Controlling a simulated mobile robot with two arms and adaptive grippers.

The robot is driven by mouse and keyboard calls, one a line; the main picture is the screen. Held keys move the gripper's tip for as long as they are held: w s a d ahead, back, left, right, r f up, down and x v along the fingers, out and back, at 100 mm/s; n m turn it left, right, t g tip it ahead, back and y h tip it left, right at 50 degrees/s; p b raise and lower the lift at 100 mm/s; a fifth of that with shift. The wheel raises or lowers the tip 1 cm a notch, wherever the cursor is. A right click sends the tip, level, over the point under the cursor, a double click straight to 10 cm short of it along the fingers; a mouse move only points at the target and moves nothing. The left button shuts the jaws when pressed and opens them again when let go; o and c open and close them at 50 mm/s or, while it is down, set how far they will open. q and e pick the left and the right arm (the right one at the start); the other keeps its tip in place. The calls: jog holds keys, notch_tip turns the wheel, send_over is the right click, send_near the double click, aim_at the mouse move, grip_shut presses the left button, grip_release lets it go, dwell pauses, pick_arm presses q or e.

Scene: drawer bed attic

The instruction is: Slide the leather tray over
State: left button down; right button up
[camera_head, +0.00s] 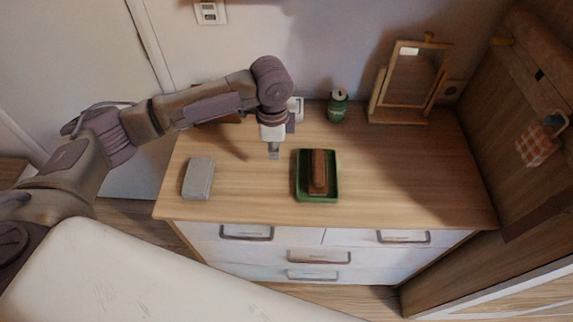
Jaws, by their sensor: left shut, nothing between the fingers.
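A green tray (301,192) lies on the wooden dresser top near its front middle. A brown block-like object (319,172) sits in it; I cannot tell exactly what it is. My left gripper (273,155) comes in from the left and points down over the dresser, shut and empty. It is to the left of the tray's back left corner and looks apart from it. Its height above the top is hard to tell. My right gripper is not in view.
A grey box-like object (198,178) lies on the dresser (400,190) at the left. A green can (338,106) and a wooden-framed mirror (408,80) stand at the back. The right part of the top is clear. A wooden panel (525,120) rises at the right.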

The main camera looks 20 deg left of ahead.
aim_at(291, 179)
pick_arm(q)
notch_tip(291, 179, down, 10)
jog(key=shift+r+p, duration=0.1)
jog(key=shift+p, duration=0.85)
jog(key=d, duration=0.1)
jog(key=w+d+p, duration=0.1)
jog(key=d, duration=0.1)
jog(key=shift+d+r, duration=0.2)
jog(key=shift+d, duration=0.05)
jog(key=shift+w+d+f, duration=0.1)
jog(key=shift+d, duration=0.2)
jog(key=shift+a, duration=0.1)
